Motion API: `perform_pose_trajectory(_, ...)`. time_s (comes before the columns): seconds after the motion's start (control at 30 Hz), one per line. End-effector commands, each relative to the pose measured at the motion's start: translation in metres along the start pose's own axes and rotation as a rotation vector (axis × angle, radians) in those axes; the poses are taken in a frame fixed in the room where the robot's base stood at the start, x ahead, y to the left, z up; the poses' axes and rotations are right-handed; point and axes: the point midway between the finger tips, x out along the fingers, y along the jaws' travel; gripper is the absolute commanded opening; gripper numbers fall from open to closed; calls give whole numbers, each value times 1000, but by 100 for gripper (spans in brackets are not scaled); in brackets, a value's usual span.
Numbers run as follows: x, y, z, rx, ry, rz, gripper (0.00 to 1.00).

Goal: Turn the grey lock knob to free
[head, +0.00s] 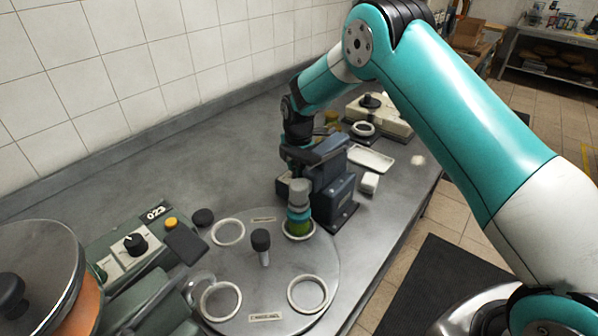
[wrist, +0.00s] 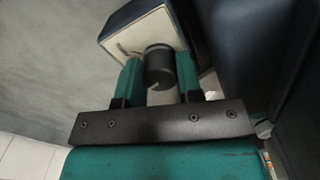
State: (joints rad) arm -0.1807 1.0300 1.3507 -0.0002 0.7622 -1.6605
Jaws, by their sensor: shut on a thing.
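In the wrist view a dark grey knob (wrist: 159,66) stands on the pale face (wrist: 128,43) of a dark box. It has a short light mark near its lower edge. A dark line is marked on the pale face beside it; I cannot read any label. My gripper (wrist: 158,72) has its two teal fingers on either side of the knob and is shut on it. In the head view the end of my arm is at the dark blue machine (head: 333,190); the fingertips and the held knob cannot be made out there.
A round turntable (head: 265,285) bears several pale rings and a black-topped post (head: 261,241). A jar with green contents (head: 299,227) stands in one ring below the machine's grey head. A control box (head: 135,243) with a dial is at left. A white tray (head: 370,158) lies behind.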

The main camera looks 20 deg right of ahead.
Motion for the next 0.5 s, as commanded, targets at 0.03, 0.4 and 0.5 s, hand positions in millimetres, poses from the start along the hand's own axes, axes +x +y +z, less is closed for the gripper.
perform_pose_trajectory(0.03,0,1,0,32,0,4,10)
perform_pose_trajectory(0.4,-1,2,0,226,0,6,10)
perform_pose_trajectory(0.5,-1,2,0,250,0,6,10)
